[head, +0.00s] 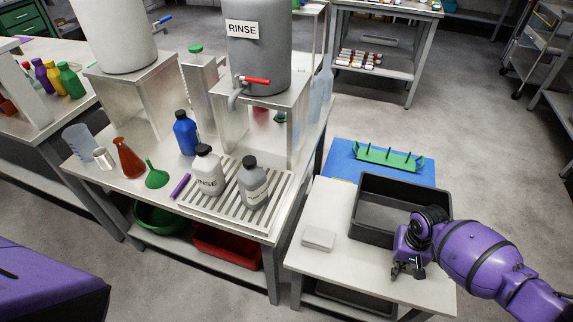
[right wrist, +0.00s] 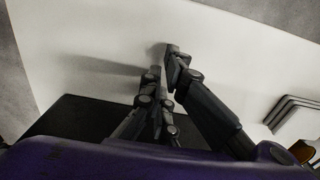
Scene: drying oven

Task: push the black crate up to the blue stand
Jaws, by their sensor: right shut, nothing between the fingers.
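The black crate (head: 372,232) is an open, empty-looking box on a small white table. The blue stand (head: 343,155) lies just beyond its far side and carries a green rack (head: 390,157) with upright pegs. The crate's far rim overlaps the blue in the picture, so I cannot tell whether they touch. My right gripper (head: 406,272) is at the near side of the crate, low over the table, fingers pointing down. In the right wrist view its fingers (right wrist: 163,60) are shut with nothing between them. Contact with the crate is hidden. My left gripper is out of view.
A small pale block (head: 318,238) lies on the white table (head: 335,263), left of the crate. A taller bench at left holds bottles, a draining rack (head: 225,205) and a RINSE tank (head: 258,50). Open floor (head: 480,150) lies to the right.

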